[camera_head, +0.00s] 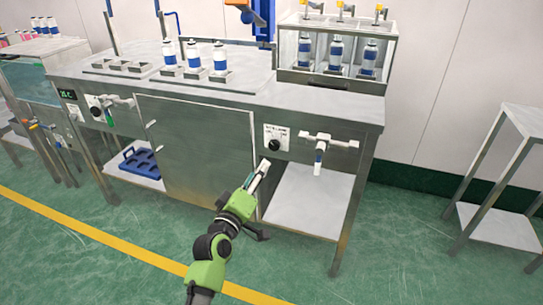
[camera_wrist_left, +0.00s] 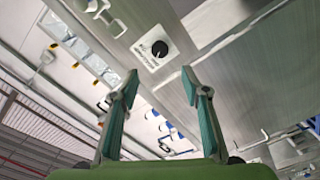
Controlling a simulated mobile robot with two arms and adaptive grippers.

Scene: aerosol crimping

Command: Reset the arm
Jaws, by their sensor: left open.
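My left arm reaches up from the bottom of the head view. Its gripper (camera_head: 258,177) is in front of the metal workbench (camera_head: 205,150), just below and left of a black rotary knob (camera_head: 275,144) on a white plate. In the left wrist view the two teal-padded fingers (camera_wrist_left: 160,84) are apart with nothing between them. The knob (camera_wrist_left: 160,48) shows beyond the fingertips, apart from them. My right gripper is not in view.
Bottles (camera_head: 194,56) stand in holders on the bench top, and more stand in a metal-framed station (camera_head: 335,50). A lever valve (camera_head: 318,143) sticks out right of the knob. A blue crate (camera_head: 142,162) lies on the lower shelf. Green floor is clear at right front.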

